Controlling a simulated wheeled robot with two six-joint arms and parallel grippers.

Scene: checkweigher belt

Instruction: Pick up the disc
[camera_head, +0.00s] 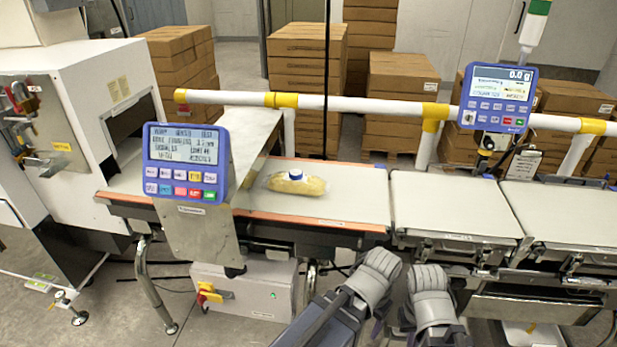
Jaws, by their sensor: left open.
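A small round blue-and-white piece (296,174), which looks like the disc, rests on a clear bag of yellowish food (297,185). The bag lies on the pale conveyor belt (345,205) in the middle. My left gripper (383,264) is open, at the bottom centre, in front of the belt's near edge and apart from the disc, to its lower right. My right gripper (429,279) is just right of the left one; its fingers are seen from behind, so its opening cannot be told.
A blue-framed display (186,163) on a metal plate stands left of the bag. A white-and-yellow rail (350,104) runs behind the belt. Another display (497,98) is at right. Two bare belt sections (450,205) lie to the right. A white machine (75,100) is at left.

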